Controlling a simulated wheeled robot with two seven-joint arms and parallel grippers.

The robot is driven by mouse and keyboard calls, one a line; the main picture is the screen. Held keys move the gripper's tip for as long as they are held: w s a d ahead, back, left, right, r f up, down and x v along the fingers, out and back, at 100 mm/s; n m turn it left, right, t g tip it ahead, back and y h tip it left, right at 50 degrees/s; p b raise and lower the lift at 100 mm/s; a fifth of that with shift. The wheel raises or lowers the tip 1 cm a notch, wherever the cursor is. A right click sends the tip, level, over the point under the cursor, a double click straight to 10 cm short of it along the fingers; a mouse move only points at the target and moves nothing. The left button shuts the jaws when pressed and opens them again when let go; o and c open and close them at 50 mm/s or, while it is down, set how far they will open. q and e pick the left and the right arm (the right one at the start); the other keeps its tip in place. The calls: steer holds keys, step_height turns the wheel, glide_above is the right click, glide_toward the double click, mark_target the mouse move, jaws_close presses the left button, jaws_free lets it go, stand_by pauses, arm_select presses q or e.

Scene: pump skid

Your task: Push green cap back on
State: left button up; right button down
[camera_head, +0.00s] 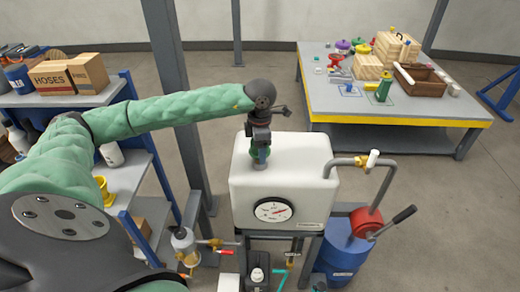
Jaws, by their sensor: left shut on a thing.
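The green cap (261,151) shows partly on top of the white tank (313,190), just under my left gripper (261,143). My left arm reaches in from the left and the gripper points down, shut on the green cap. The gripper hides much of the cap. A short grey neck shows below the cap on the tank top; I cannot tell how far the cap sits down on it. My right gripper does not show.
A round gauge (273,210) is on the tank's front. A pipe with a white-handled valve (372,159) leads right to a red pump (366,221) on a blue drum (341,255). Shelves (98,95) stand left. A cluttered table (340,107) stands behind, right.

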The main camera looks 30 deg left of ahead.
arm_select(q)
steer(key=shift+b, duration=0.45)
stand_by(0.9)
steer(key=shift+f+b, duration=1.65)
steer(key=shift+b, duration=0.15)
stand_by(0.5)
steer(key=o, duration=1.3)
steer(key=shift+c, duration=0.2)
step_height(320, 180, up, 7)
steer(key=shift+f+b, duration=0.1)
steer(key=shift+b, duration=1.15)
steer(key=shift+r, duration=0.5)
